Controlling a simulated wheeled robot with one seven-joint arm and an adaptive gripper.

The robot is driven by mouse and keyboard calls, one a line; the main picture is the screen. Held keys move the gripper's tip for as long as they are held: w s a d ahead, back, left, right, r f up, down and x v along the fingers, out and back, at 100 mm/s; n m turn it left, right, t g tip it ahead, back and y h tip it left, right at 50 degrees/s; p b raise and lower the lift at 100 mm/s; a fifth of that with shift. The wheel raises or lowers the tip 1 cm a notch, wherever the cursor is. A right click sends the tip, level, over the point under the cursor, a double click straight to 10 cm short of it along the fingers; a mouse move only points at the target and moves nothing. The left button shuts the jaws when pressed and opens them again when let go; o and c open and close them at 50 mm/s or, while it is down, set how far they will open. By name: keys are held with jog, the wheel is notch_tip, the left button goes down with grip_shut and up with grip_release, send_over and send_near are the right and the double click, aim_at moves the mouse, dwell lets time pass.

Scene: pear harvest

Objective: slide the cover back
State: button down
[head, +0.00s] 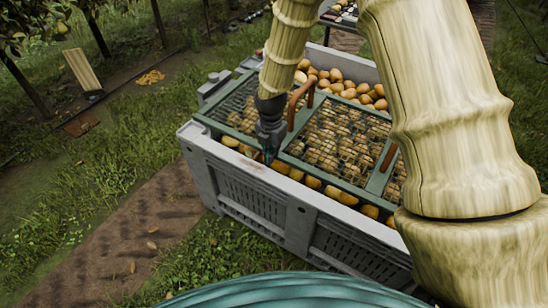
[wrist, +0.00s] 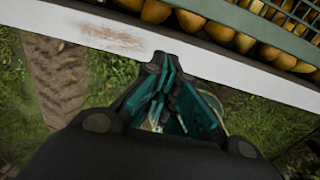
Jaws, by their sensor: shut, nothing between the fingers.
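The cover (head: 330,179) is a green frame with wire mesh panels, lying across the grey crate (head: 301,217) in the head view. Brown handles stand up from it, one near the middle (head: 292,118) and one to the right (head: 389,157). Uncovered pears (head: 312,182) show in a strip along the near side and more at the far side. My gripper (head: 267,158) points down at the cover's near edge, left of the middle handle. In the wrist view its fingers (wrist: 166,72) are together and empty, by the crate's white rim (wrist: 110,35). Contact cannot be told.
My arm hides the crate's right part. Another stand with dark items (head: 343,12) is behind the crate. Grass and a brown dirt strip (head: 130,230) lie free at the left. A leaning board (head: 82,70) and thin posts stand farther back.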

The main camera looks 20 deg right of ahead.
aim_at(305, 131)
notch_tip(305, 131, down, 8)
jog(key=shift+f, duration=0.15)
jog(key=shift+w+d+f+p, duration=0.15)
jog(key=shift+w+d+p, duration=0.1)
jog(key=shift+w+d, duration=0.45)
jog(key=shift+w+d+f+p, duration=0.15)
jog(key=shift+w+d+p, duration=0.1)
jog(key=shift+w+d, duration=0.45)
jog(key=shift+s+d, duration=0.1)
jog(key=shift+d, duration=0.05)
jog(key=w+d, duration=0.4)
jog(key=d, duration=0.1)
jog(key=w+d, duration=0.9)
jog(key=d, duration=0.1)
jog(key=shift+w+d+b, duration=0.15)
jog(key=shift+d+b, duration=0.15)
jog(key=shift+b, duration=0.1)
